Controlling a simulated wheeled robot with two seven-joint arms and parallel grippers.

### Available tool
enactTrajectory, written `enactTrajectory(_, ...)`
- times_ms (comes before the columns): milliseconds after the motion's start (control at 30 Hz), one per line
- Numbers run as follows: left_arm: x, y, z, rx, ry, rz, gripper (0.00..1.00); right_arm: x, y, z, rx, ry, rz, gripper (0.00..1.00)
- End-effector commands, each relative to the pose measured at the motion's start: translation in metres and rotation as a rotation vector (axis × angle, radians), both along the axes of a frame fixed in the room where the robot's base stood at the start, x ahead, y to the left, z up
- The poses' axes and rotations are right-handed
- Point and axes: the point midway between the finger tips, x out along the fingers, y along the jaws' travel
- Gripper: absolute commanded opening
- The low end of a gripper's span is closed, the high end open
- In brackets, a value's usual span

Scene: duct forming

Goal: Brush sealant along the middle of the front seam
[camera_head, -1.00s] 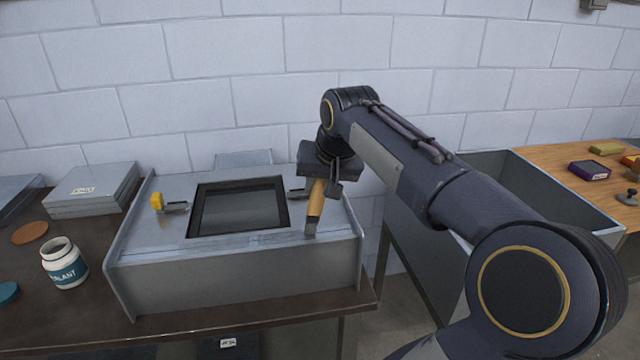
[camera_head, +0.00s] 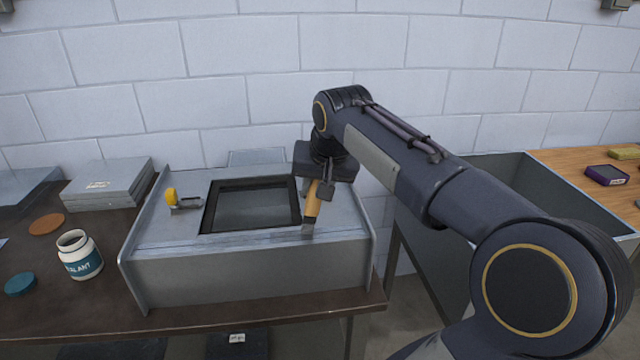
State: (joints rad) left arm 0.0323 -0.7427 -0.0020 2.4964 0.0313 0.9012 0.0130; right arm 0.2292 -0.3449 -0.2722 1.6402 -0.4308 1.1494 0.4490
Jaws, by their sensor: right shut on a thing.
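The grey metal duct box (camera_head: 250,275) sits on the dark bench, with a square dark-framed opening (camera_head: 250,187) in its top. Its front seam (camera_head: 200,245) runs along the top front edge. My right gripper (camera_head: 319,182) is shut on a brush (camera_head: 312,204) with a wooden handle. The brush points down, slightly tilted, with its bristle end at the seam, right of the middle. I cannot tell whether the bristles touch it. An open white sealant jar (camera_head: 80,256) stands left of the duct. My left gripper is not in view.
A yellow-handled clamp (camera_head: 182,202) sits on the duct's top left. Stacked grey panels (camera_head: 108,185), a brown disc (camera_head: 46,224) and a teal lid (camera_head: 20,284) lie on the bench at left. A grey bin (camera_head: 430,245) and wooden table (camera_head: 570,162) stand at right.

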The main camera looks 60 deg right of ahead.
Motion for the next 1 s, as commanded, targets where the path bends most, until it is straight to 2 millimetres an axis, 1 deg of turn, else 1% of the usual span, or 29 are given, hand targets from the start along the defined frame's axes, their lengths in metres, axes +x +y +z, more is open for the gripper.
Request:
enactTrajectory(167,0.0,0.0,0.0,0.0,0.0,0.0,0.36,0.002,0.002,0.0,-0.001,0.0,0.001,0.0)
enactTrajectory(600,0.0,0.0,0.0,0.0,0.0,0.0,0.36,0.023,0.019,-0.003,0.0,0.001,0.001,0.0)
enactTrajectory(1000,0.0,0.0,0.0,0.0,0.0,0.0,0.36,0.025,0.022,-0.004,0.003,0.003,0.002,0.0)
